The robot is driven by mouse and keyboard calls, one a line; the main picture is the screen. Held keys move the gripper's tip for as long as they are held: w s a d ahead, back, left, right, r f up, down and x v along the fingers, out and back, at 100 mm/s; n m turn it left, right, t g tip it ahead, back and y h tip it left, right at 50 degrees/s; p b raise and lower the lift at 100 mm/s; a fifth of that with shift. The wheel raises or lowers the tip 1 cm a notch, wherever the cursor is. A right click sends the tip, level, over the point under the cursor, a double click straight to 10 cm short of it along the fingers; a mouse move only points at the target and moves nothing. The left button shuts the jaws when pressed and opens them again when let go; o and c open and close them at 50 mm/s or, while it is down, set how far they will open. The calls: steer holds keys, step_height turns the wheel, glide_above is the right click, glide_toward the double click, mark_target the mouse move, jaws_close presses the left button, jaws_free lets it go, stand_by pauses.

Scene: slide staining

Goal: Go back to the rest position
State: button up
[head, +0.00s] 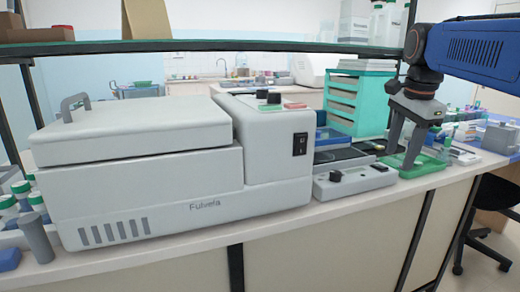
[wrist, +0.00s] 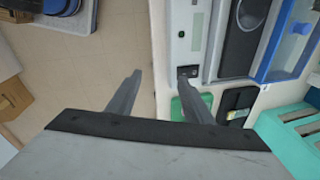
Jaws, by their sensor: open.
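My gripper (head: 402,148) is at the right in the head view, pointing down above a green tray (head: 424,166) on the bench. In the wrist view, the two fingers of my gripper (wrist: 160,95) stand wide apart with nothing between them. The bench's front edge and the floor lie beneath that gap. The green tray (wrist: 180,108) shows beside the right finger, partly hidden by it.
A large grey machine (head: 135,180) fills the bench's left. A low grey device (head: 352,182) sits left of my gripper. A teal drawer stack (head: 356,103) stands behind. A shelf (head: 200,46) crosses above. Bottles (head: 35,203) stand far left; a dark chair (head: 497,200) is at right.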

steer(key=s+a+f+n+t, duration=0.1)
steer(key=s+a+f+n, duration=0.2)
steer(key=s+f+n, duration=0.5)
steer(key=s+a+f+n+t, duration=0.1)
steer(key=s+a+f+n, duration=0.2)
steer(key=s+f+n, duration=0.5)
steer(key=s+f, duration=0.6)
steer(key=f, duration=0.3)
steer(key=shift+a+f, duration=0.2)
